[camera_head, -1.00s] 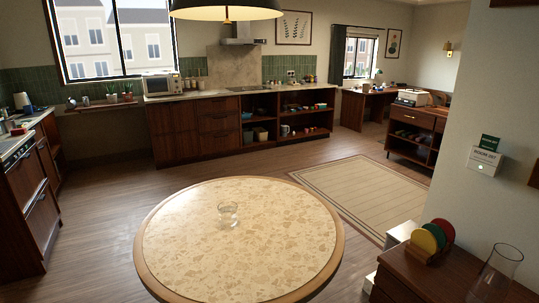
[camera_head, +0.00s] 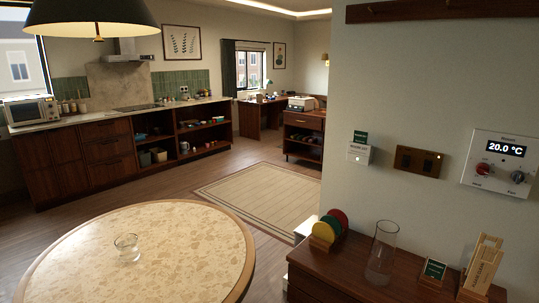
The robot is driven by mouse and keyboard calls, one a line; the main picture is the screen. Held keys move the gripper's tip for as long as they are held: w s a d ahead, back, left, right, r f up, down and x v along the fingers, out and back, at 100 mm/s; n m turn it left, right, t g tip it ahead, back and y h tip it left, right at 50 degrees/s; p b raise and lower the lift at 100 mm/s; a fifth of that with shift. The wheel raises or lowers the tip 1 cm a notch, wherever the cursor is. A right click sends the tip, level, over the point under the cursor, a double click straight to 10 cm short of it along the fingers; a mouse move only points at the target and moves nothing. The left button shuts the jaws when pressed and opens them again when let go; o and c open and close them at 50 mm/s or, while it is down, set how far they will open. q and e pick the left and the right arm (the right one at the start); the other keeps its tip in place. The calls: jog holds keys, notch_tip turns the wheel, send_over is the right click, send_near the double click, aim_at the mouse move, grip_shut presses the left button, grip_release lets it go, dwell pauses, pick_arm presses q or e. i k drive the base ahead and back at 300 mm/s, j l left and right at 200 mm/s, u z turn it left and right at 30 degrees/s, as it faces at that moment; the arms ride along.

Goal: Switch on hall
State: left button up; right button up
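A brown wall switch plate (camera_head: 418,161) with two dark switches is on the pale wall at the right. Any labels on it are too small to read, so I cannot tell which switch is for the hall. To its left is a small white box (camera_head: 359,155) with a light spot on its front and a dark green sign (camera_head: 360,137) above it. Neither of my grippers is in view.
A white thermostat panel (camera_head: 500,163) reading 20.0 °C is right of the switch plate. Below, a wooden cabinet (camera_head: 345,268) bears colored discs (camera_head: 329,227), a glass vase (camera_head: 382,252) and a wooden holder (camera_head: 483,264). A round table (camera_head: 190,240) stands at the left.

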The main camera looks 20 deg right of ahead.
aim_at(405, 161)
jog(key=z, duration=1.7)
